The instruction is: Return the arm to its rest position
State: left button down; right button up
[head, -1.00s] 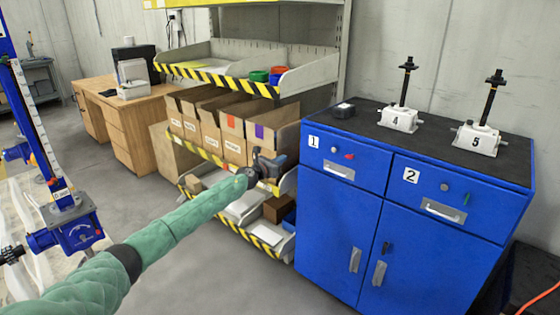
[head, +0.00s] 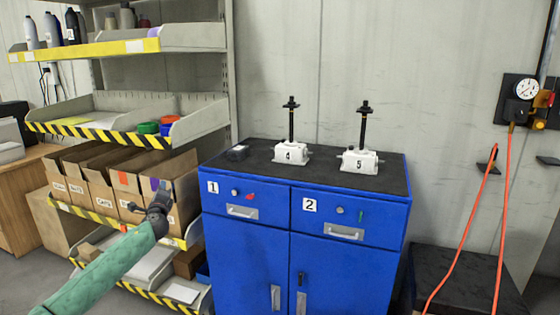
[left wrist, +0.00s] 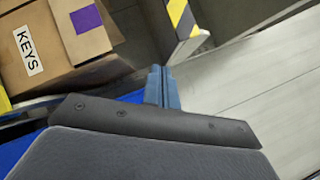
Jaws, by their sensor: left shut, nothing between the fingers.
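My left arm, in a green sleeve, reaches in from the lower left in the head view. Its gripper (head: 160,194) is shut and empty, in front of the cardboard boxes on the shelf rack and left of the blue cabinet. In the left wrist view the shut fingers (left wrist: 160,88) show at the middle, with a box labelled KEYS (left wrist: 62,45) at upper left. My right gripper is not in view.
The blue cabinet (head: 245,262) carries two screw jacks, numbered 4 (head: 291,154) and 5 (head: 360,161), and a small black box (head: 237,153). The shelf rack (head: 95,131) stands left. An orange hose (head: 500,220) hangs at right.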

pick_arm(q)
jog(key=s+d+r+n+g+y, duration=0.1)
jog(key=s+d+r+n+y, duration=0.3)
jog(key=n, duration=0.3)
jog(key=s+d+f+n+g+h, duration=0.2)
jog(key=s+d+f+n+g, duration=0.1)
jog(key=s+d+f, duration=0.4)
jog(key=s+d+f+n+g+h, duration=0.2)
jog(key=s+d+f+n+g, duration=0.15)
jog(key=s, duration=0.55)
jog(key=s+d+f+n+g+h, duration=0.2)
jog(key=s+d+f+n, duration=0.15)
jog(key=s+d, duration=0.35)
jog(key=s+d+f+g+h, duration=0.1)
jog(key=s+d+f+g, duration=0.1)
jog(key=s+f, duration=0.6)
jog(key=s+d+f+n+g+h+p, duration=0.1)
jog(key=s+f, duration=0.7)
jog(key=s, duration=1.4)
jog(key=s+d+f+n+g+h+p, duration=0.1)
jog(key=s+d+f+g, duration=0.4)
jog(key=s, duration=1)
notch_tip(320, 180, down, 3)
jog(key=shift+s+f+h, duration=0.15)
jog(key=shift+h, duration=0.55)
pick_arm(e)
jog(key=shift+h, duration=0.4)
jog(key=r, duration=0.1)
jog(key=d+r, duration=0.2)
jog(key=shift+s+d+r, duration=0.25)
